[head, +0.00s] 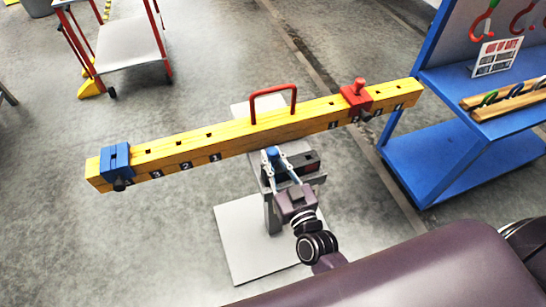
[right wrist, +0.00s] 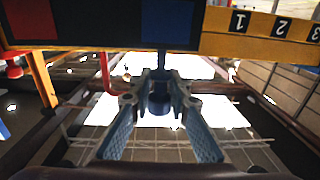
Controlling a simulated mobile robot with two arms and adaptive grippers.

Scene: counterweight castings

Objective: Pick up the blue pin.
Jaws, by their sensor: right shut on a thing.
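The blue pin (head: 272,152) is between the fingertips of my right gripper (head: 278,163), in front of the yellow beam's middle. In the right wrist view, the blue pin (right wrist: 159,103) sits between the fingers of the right gripper (right wrist: 159,88), which are shut on it. I cannot tell whether the pin still touches the grey holder (head: 310,163) beside the gripper. My left gripper is not in view.
The numbered yellow beam (head: 232,143) carries a blue block (head: 115,160) at left, a red block (head: 355,97) at right and a red handle (head: 273,91). It rests on a grey stand (head: 238,245). A blue shelf (head: 420,160) stands right, a red-framed cart (head: 130,50) upper left.

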